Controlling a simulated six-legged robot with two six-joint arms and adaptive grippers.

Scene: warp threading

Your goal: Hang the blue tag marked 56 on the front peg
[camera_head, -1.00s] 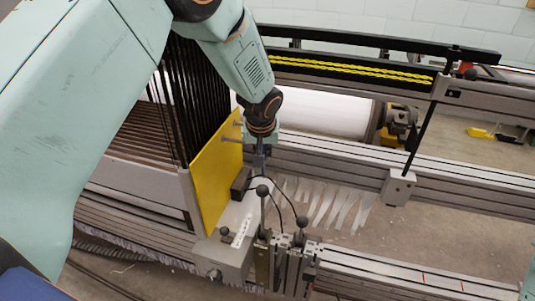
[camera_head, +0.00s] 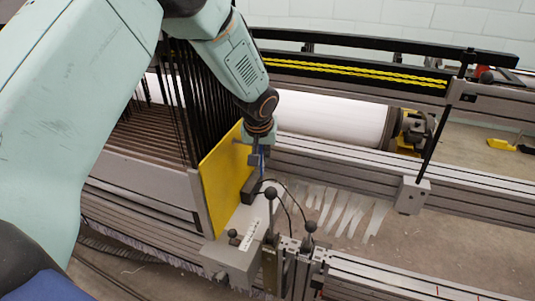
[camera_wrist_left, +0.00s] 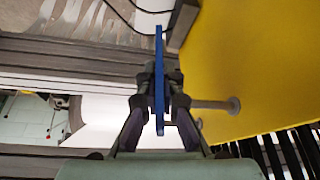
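My left gripper (camera_head: 262,156) is beside the yellow panel (camera_head: 223,182), on its right face. In the left wrist view its fingers (camera_wrist_left: 159,115) are closed on the thin blue tag (camera_wrist_left: 159,65), seen edge-on, so no number can be read. In the head view a small strip of the blue tag (camera_head: 262,163) shows below the wrist. A grey peg (camera_wrist_left: 212,104) with a round end sticks out by the panel, just right of the fingers and apart from the tag. Whether it is the front peg cannot be told. My right gripper is out of view.
A dark block (camera_head: 250,190) sits against the panel below the gripper. Black-knobbed posts (camera_head: 270,192) and cables stand in front of it. Black upright bars (camera_head: 195,100) crowd behind the panel. A white roller (camera_head: 335,118) lies to the right.

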